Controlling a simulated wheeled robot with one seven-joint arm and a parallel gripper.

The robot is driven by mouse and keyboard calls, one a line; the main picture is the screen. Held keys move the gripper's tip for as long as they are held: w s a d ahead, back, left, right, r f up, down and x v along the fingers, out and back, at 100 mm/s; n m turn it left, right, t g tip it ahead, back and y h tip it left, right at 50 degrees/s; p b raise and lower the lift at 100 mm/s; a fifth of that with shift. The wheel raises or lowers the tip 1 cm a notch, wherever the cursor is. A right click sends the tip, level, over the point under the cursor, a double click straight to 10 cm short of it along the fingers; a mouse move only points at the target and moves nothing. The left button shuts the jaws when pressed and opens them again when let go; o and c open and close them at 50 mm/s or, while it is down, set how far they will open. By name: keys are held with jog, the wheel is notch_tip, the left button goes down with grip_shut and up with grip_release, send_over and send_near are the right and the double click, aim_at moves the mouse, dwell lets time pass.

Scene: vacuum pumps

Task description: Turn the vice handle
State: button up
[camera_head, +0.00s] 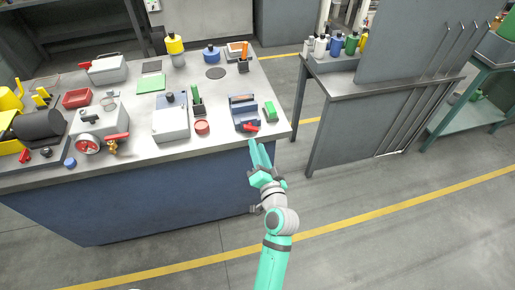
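A dark blue-grey vice (243,108) sits near the right front corner of the workbench. Its red handle (251,128) is on the side facing me, close to the bench's front edge. My teal gripper (259,148) is just in front of that edge, below the handle in the picture and seemingly apart from it. Its fingers point up toward the vice. They are too small here to show whether they are open or shut. No object shows in them.
The workbench (225,138) is crowded. A green block (270,111) lies right of the vice, and a red round tin (202,127) and a grey box (170,123) stand left of it. A second table (385,88) with bottles stands to the right. Open floor lies in front.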

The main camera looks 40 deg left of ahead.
aim_at(252, 130)
jog(key=m, duration=1.4)
jog(key=shift+w+a+m, duration=0.1)
jog(key=shift+a+m, duration=0.05)
jog(key=shift+m, duration=0.25)
jog(key=shift+x, duration=3.5)
jog(key=shift+c, duration=0.7)
